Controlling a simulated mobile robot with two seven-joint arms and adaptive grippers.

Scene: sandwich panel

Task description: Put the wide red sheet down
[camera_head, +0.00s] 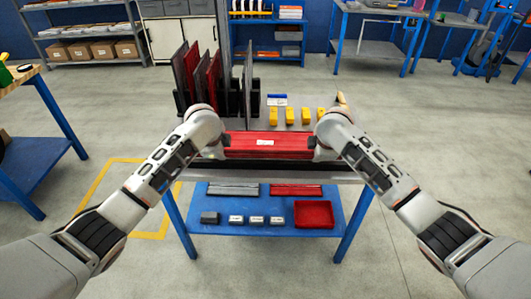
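The wide red sheet (266,153) lies across the near part of the workbench top, with a small white label on it. Its long side runs left to right. My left gripper (220,147) is at its left end and my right gripper (315,148) is at its right end. Both are small and dark, partly covered by my own wrists, so their fingers cannot be made out. I cannot tell whether the sheet rests on the bench top or hangs just above it.
A dark rack (237,103) with upright red and grey panels stands at the bench's back left. Several yellow blocks (274,116) stand in a row behind the sheet. The blue lower shelf (260,240) holds grey and red strips, small blocks and a red tray (314,215).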

